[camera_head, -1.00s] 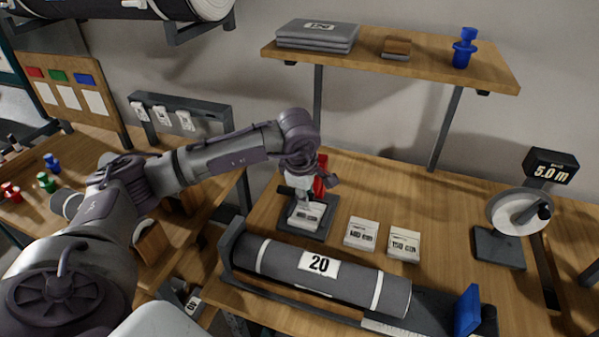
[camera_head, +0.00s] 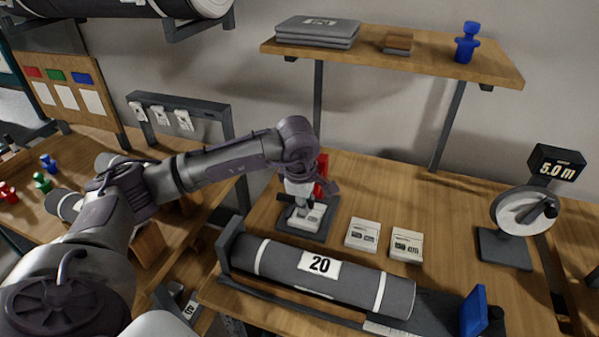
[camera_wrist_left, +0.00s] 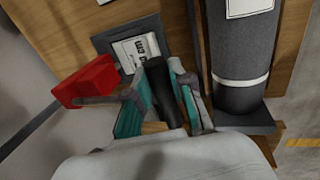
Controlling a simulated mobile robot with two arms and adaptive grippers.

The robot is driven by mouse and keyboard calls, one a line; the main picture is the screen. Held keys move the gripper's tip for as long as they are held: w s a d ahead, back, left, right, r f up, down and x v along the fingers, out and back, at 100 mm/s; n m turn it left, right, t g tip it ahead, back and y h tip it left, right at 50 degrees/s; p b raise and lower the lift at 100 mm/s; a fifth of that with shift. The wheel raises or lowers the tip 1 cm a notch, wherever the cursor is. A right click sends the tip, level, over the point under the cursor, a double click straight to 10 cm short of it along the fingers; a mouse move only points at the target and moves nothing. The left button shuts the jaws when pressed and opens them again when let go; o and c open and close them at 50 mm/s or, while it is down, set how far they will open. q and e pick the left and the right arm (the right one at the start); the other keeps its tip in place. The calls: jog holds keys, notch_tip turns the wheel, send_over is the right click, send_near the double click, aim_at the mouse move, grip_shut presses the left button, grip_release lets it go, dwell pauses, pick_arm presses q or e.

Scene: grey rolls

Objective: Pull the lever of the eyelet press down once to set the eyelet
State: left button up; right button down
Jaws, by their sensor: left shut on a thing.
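The eyelet press shows its red body (camera_head: 321,173) behind my left gripper and its dark base plate (camera_head: 325,231) on the workbench. A white tag (camera_head: 313,217) lies on the base. My left gripper (camera_head: 304,201) points down at the press, and my wrist hides part of it. In the left wrist view, my left gripper (camera_wrist_left: 163,98) has its teal finger pads closed around the dark lever (camera_wrist_left: 163,92). The red body (camera_wrist_left: 88,82) is to the left there. The eyelet itself cannot be made out. My right gripper is not in view.
A grey roll (camera_head: 260,258) marked 20 lies in front of the press. Two white labelled tags (camera_head: 362,234) sit to its right. A hand-crank counter (camera_head: 520,212) stands at the right. A shelf (camera_head: 450,68) hangs above. The bench behind the tags is clear.

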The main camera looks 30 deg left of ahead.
pick_arm(q)
jog(key=shift+s+f, duration=0.1)
jog(key=shift+f, duration=0.2)
jog(key=shift+f+b, duration=0.55)
jog(key=shift+b, duration=0.05)
jog(key=o, duration=0.8)
jog(key=shift+r, duration=0.1)
jog(key=v, duration=0.3)
jog(key=w+v, duration=0.1)
jog(key=v, duration=0.2)
jog(key=w+v, duration=0.1)
jog(key=v, duration=0.3)
jog(key=shift+w+a+r, duration=0.1)
jog(key=shift+a+r, duration=0.1)
jog(key=shift+r, duration=0.15)
jog(key=shift+w, duration=0.15)
